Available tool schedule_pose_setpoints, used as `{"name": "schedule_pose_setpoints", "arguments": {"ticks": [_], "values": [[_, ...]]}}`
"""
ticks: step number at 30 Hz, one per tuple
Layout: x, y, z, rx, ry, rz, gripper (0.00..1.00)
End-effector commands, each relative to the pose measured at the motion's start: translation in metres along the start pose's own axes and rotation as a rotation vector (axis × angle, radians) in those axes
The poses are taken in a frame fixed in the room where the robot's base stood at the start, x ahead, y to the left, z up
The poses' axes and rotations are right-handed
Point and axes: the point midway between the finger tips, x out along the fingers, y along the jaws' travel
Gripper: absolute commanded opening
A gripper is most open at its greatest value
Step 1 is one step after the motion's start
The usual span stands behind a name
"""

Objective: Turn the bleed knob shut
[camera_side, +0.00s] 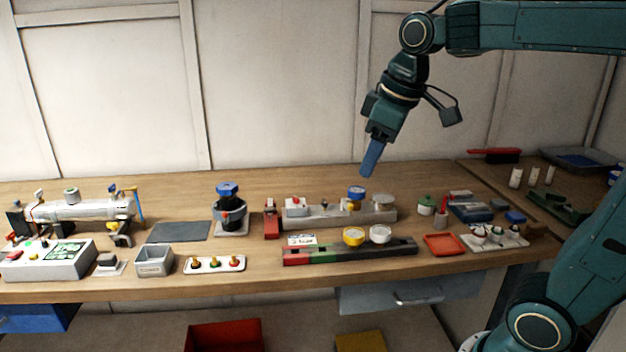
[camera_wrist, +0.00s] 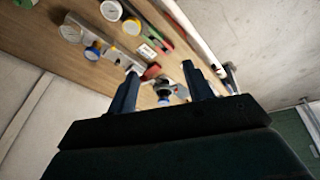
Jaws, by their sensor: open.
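No knob carries a readable bleed label, so I cannot tell for certain which one it is. A blue knob (camera_side: 356,192) stands on the long grey block (camera_side: 330,216) at mid-bench; a blue round top also shows on that block in the wrist view (camera_wrist: 92,53). Another blue knob (camera_side: 228,189) tops the dark housing (camera_side: 230,214) to its left. My gripper (camera_side: 368,168) is open and empty, pointing down above and behind the grey block, touching nothing. Its two fingers also show in the wrist view (camera_wrist: 160,72).
A silver cylinder (camera_side: 85,210) and control box (camera_side: 50,260) stand at the left. A red, green and black strip (camera_side: 335,253) with yellow and white round pieces lies in front of the grey block. An orange tray (camera_side: 443,245) is to the right. Bare wood lies behind the block.

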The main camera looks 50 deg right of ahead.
Motion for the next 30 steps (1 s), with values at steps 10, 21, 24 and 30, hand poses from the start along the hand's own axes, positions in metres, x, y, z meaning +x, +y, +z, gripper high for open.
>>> {"name": "schedule_pose_setpoints", "arguments": {"ticks": [10,21,24,30], "values": [[0.021,0.054,-0.061,-0.141,-0.09,-0.025,0.51],[0.065,0.116,-0.108,-0.291,-0.173,-0.076,0.51],[0.08,0.133,-0.117,-0.331,-0.193,-0.095,0.51],[0.114,0.166,-0.13,-0.41,-0.229,-0.135,0.51]]}}
